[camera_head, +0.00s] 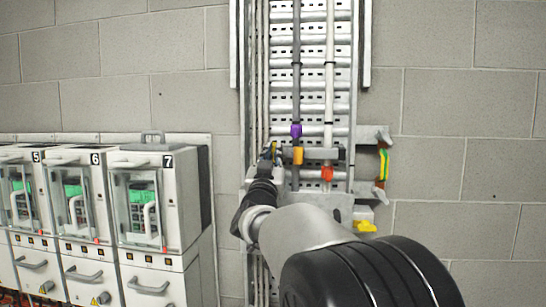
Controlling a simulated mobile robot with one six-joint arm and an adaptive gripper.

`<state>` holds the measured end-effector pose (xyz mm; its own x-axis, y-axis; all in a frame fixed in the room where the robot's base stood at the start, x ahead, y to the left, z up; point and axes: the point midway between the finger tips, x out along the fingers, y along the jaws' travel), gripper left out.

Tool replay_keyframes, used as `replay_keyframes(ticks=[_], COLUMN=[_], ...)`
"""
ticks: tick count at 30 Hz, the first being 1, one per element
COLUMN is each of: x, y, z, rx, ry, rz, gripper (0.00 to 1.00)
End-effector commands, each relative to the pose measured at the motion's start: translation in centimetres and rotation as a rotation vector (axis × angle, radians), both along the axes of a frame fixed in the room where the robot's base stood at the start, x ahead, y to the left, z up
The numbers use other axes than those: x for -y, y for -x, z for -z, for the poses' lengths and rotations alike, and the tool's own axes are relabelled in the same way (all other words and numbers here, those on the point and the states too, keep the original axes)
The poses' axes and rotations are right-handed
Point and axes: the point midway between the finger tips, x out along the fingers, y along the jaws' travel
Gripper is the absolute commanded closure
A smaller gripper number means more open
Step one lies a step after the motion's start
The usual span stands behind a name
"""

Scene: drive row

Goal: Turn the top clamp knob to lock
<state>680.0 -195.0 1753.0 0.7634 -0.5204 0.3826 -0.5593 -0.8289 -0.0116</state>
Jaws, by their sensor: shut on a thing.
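A bit of yellow shows at the fingertips. The knob's exact angle cannot be told. My arm reaches up to it from the lower right and covers the lower part of the ladder.
A dark cable with purple (296,130) and orange (298,156) bands and a white cable with a red-orange band (327,173) run down the ladder. A bracket with a green-yellow strap (383,163) juts out right. Numbered drive cabinets (160,205) stand left.

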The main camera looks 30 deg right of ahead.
Motion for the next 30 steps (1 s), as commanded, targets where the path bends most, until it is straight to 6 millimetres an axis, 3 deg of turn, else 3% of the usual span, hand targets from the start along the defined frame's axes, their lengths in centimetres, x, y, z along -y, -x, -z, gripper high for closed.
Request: replay_keyframes(ticks=[11, 30], x=[-0.13, -0.21], y=[-0.09, -0.17], z=[0.07, -0.25], rx=[0.108, 0.442], ry=[-0.158, -0.657], rz=[-0.001, 0.000], gripper=[1.00, 1.00])
